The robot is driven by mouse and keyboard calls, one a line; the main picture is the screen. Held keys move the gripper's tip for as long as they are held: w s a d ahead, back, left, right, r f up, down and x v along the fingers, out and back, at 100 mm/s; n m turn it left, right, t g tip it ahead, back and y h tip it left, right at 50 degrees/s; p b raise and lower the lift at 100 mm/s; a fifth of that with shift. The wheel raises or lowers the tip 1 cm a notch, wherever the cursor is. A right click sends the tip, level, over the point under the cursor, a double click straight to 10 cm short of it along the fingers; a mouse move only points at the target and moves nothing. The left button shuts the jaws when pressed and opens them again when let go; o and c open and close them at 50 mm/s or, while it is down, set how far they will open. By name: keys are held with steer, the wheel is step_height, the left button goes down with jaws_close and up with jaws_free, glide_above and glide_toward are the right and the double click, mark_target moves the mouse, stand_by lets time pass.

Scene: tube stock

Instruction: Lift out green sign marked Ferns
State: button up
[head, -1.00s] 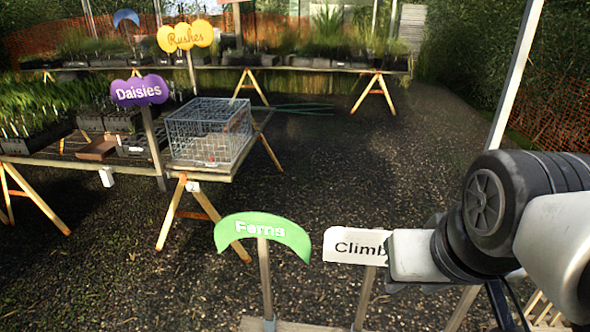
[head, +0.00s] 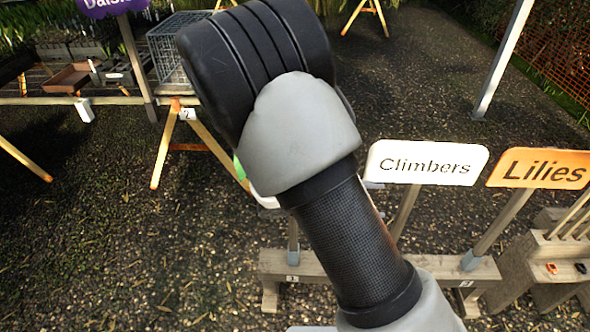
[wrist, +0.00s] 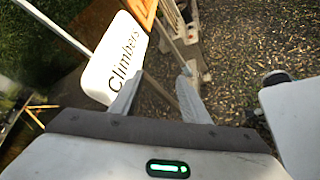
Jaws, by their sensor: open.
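The green Ferns sign (head: 240,167) is almost fully hidden behind my arm in the head view; only a thin green sliver shows. A post (head: 293,242) beside my arm rises from the wooden rack (head: 420,270) and looks like the sign's own. In the wrist view my gripper (wrist: 162,80) is open, its two fingers apart with nothing seen between them. The white Climbers sign (wrist: 113,62) lies just beyond the left finger; whether they touch cannot be told. No green sign shows in the wrist view.
The Climbers sign (head: 427,163) and the orange Lilies sign (head: 541,168) stand upright to the right of my arm. A wire cage (head: 168,50) sits on a bench behind. A white pole (head: 505,60) stands at the back right. Gravel ground is open at left.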

steer(key=w+a+f+n+t+y+b, duration=0.4)
steer(key=a+f+n+t+y, duration=0.25)
steer(key=a+f+n, duration=0.55)
steer(key=w+a+f+n+t+y+b, duration=0.4)
steer(key=a+f+n+t+y, duration=0.45)
steer(key=f, duration=0.65)
steer(key=w+d+n+g+h+b, duration=0.1)
steer(key=w+h+b, duration=0.1)
steer(key=w, duration=0.7)
steer(key=shift+w+n+g+h, duration=0.2)
steer(key=shift+n+g+h, duration=0.15)
steer(key=shift+h, duration=0.15)
steer(key=shift+d+r, duration=0.1)
steer(key=shift+d, duration=0.05)
steer(key=shift+c, duration=0.2)
jaws_close()
step_height(320, 180, up, 13)
steer(key=p, duration=1.3)
